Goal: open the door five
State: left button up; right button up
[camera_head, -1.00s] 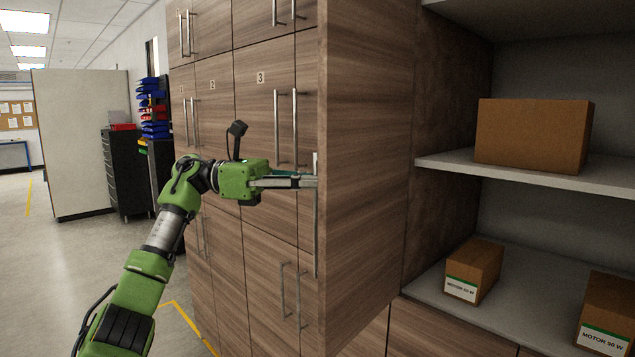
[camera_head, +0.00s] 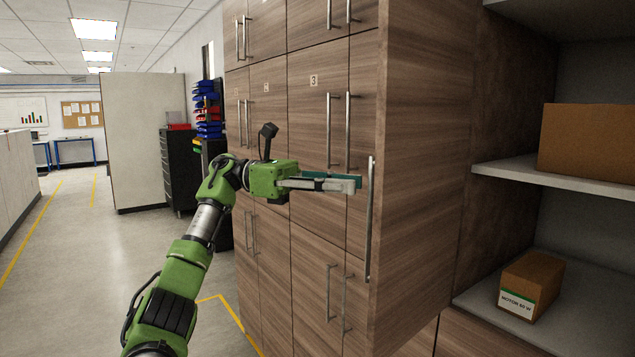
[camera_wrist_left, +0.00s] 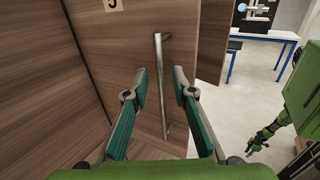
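Door five stands swung open, its wood inner face (camera_head: 425,130) turned to the head camera. In the left wrist view its outer face (camera_wrist_left: 215,50) carries a number plate (camera_wrist_left: 112,4), cut off at the top, that looks like a 5. Its long metal handle (camera_head: 370,220) also shows in the wrist view (camera_wrist_left: 162,90). My left gripper (camera_head: 358,184) is open and empty, its tips just short of the handle. In the wrist view the handle shows beyond and between the parted fingers. My right gripper seems to be the small dark end at the wrist view's right, too small to read.
Closed cabinet doors with paired handles (camera_head: 338,130) stand behind the left gripper. Shelves (camera_head: 560,182) on the right hold cardboard boxes, one labelled motor (camera_head: 532,284). A dark drawer cabinet (camera_head: 180,165) stands further back. The floor at the left is clear.

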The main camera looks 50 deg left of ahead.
pick_arm(q)
jog(key=v, duration=0.7)
dwell(0.4)
